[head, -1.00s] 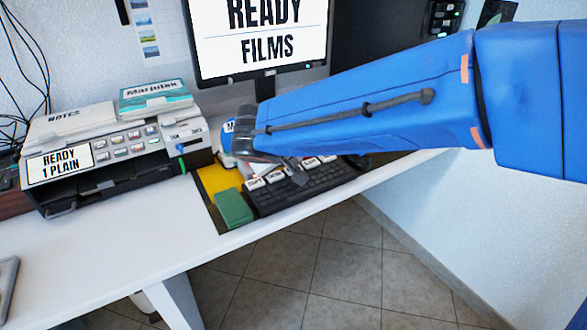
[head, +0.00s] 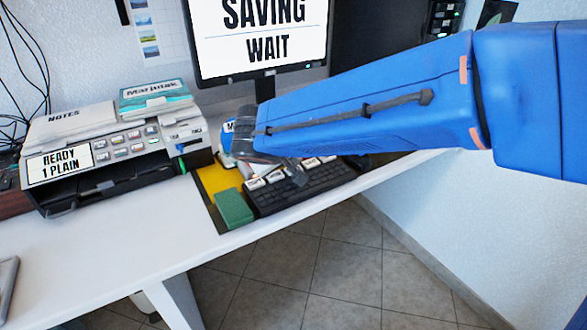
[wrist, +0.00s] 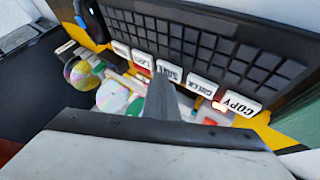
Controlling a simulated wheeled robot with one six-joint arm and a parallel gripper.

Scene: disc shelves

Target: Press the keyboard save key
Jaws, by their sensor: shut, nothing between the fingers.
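The dark keyboard (head: 318,190) lies on the desk with a row of white labelled keys along one edge. In the wrist view the keyboard (wrist: 235,55) runs across the top. The save key (wrist: 169,71) sits in the middle of the white row, between the check key (wrist: 201,86) and a key reading "L..." (wrist: 141,57). My gripper (wrist: 164,88) is shut and empty, its tip at the save key and partly over it; I cannot see the contact itself. In the head view my gripper (head: 299,179) points down at the white keys. The monitor (head: 264,42) reads "SAVING WAIT".
The copy key (wrist: 239,104) is at the right end of the row. Several discs (wrist: 112,97) lie beside the keys. A green block (head: 234,208) is left of the keyboard. A grey machine (head: 115,150) reading "READY 1 PLAIN" stands further left.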

